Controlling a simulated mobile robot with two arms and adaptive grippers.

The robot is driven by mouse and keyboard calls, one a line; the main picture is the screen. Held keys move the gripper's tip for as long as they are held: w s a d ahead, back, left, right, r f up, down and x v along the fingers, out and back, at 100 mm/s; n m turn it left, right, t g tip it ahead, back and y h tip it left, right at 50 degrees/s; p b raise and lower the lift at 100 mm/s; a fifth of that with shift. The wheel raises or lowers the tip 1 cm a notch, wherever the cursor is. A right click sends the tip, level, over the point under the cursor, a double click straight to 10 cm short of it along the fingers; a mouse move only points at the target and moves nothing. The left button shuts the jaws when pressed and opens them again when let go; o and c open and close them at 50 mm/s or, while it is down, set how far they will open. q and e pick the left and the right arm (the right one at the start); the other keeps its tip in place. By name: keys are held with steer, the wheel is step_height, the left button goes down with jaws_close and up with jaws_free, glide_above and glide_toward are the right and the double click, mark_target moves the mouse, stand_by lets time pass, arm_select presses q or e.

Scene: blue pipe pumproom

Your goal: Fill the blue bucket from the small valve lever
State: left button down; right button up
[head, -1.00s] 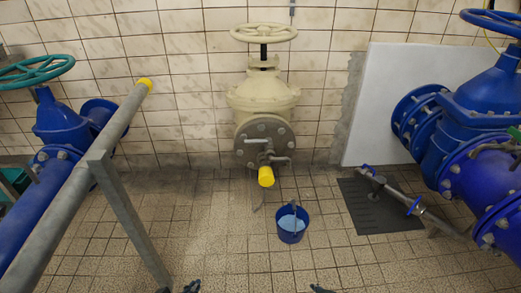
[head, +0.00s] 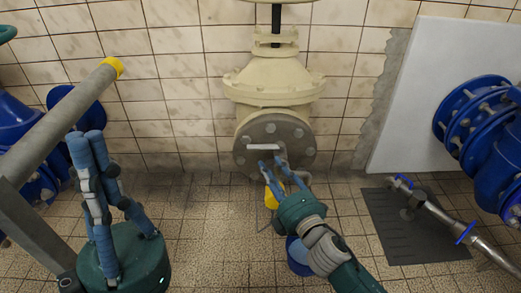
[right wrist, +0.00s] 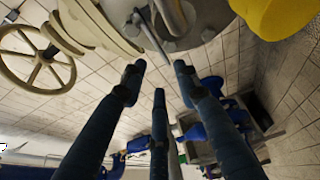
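The pale flanged valve has a small light lever (head: 263,147) on the front of its round flange (head: 245,135). Below it a yellow-ended spout (head: 271,198) shows, partly hidden by my right gripper. My right gripper (head: 271,163) is at the flange just below the lever; in the right wrist view its fingers (right wrist: 157,80) are apart and empty, with a metal rod (right wrist: 152,38) just beyond them. Whether they touch it I cannot tell. The blue bucket (head: 298,256) stands on the floor below, partly hidden by my right arm. My left gripper (head: 87,140) is raised at the left, open and empty.
A grey pipe with a yellow end (head: 112,67) slants across the left, close to my left gripper. A dark mat (head: 415,235) with a metal pipe assembly (head: 435,213) lies at the right. Blue valve bodies (head: 490,125) stand beyond. Tiled floor (head: 215,230) between is clear.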

mark_target(258, 148)
steer(key=b+x, duration=0.2)
steer(key=x, duration=0.7)
jaws_close()
